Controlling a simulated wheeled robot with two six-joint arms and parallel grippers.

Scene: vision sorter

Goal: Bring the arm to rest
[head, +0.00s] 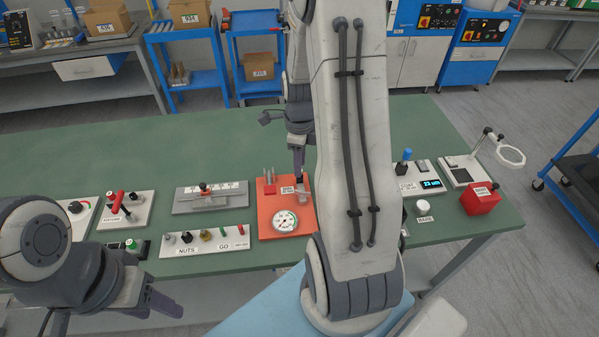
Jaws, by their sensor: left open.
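My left gripper (112,314) is low at the left, in front of the table's near edge. Its dark fingers are spread apart and nothing shows between them. My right arm rises through the middle of the view and hides part of the table. My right gripper (299,182) points down over the orange fixture (268,233), which carries a round dial. Its fingertips are close to a small grey part on that fixture. The arm partly covers this gripper, so I cannot tell whether it is open or touching the part.
The green table (110,160) has clear room at the back left. A grey slide fixture (210,203), a tray labelled NUTS and GO (205,251) and a red-handled fixture (144,207) stand left of the orange one. A red box (481,200) and magnifier (510,155) stand at right.

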